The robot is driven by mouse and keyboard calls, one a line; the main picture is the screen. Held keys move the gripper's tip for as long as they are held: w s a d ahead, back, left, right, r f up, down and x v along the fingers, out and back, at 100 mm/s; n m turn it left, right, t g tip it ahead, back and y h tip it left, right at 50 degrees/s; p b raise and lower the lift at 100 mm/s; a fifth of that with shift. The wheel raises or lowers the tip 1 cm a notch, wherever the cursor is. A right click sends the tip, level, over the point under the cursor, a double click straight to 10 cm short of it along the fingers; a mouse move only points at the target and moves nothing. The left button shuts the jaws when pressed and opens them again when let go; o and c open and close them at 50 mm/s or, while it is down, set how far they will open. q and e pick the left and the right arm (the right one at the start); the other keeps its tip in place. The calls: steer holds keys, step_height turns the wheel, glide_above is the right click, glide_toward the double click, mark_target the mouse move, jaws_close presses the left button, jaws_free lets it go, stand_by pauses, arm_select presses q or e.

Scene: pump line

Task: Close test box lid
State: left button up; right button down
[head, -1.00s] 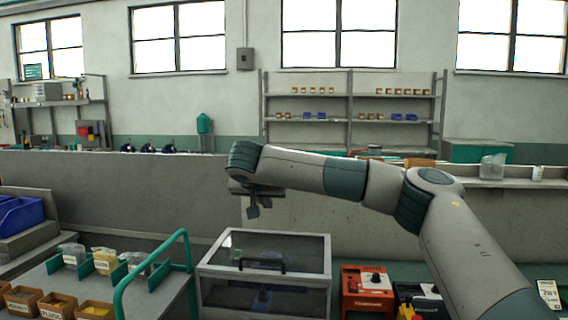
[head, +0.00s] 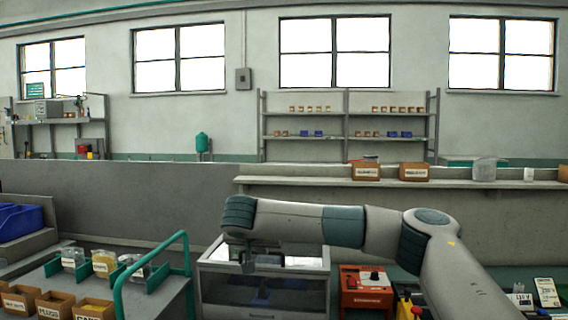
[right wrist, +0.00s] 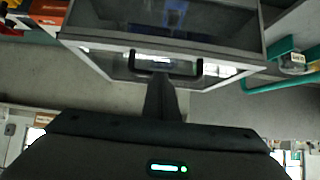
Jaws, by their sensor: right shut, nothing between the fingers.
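The test box (head: 206,290) is a grey-framed box with dark see-through panels, low in the middle of the head view. Its lid (head: 303,262) has a pale frame and looks down or nearly down; I cannot tell whether it is fully seated. In the right wrist view the lid (right wrist: 222,73) carries a black bar handle (right wrist: 199,69). My right gripper (head: 248,267) is shut and empty, pointing down over the lid. Its fingers (right wrist: 160,92) overlap the handle area in the wrist view; I cannot tell whether they touch. My arm hides part of the lid in the head view. My left gripper is not in view.
A green rail (head: 150,262) and a cart with labelled bins (head: 56,304) stand left of the box. A red-orange unit (head: 366,290) stands close on its right. A grey wall (head: 120,205) with a ledge (head: 310,182) runs behind.

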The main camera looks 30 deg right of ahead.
mark_target(266, 264)
steer(key=shift+s+a+f+b, duration=0.15)
steer(key=shift+s+f+b, duration=0.15)
steer(key=shift+f, duration=0.5)
steer(key=shift+s+a+f+b, duration=0.1)
steer(key=shift+s+f+b, duration=0.15)
steer(key=shift+f, duration=0.55)
steer(key=shift+w+d+f, duration=0.25)
steer(key=shift+w+f, duration=0.05)
steer(key=shift+w, duration=0.15)
steer(key=shift+s+r, duration=0.1)
steer(key=shift+r, duration=0.2)
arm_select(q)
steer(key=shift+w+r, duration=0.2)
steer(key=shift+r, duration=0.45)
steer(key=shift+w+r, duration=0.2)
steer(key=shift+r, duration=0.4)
arm_select(e)
steer(key=shift+a, duration=0.1)
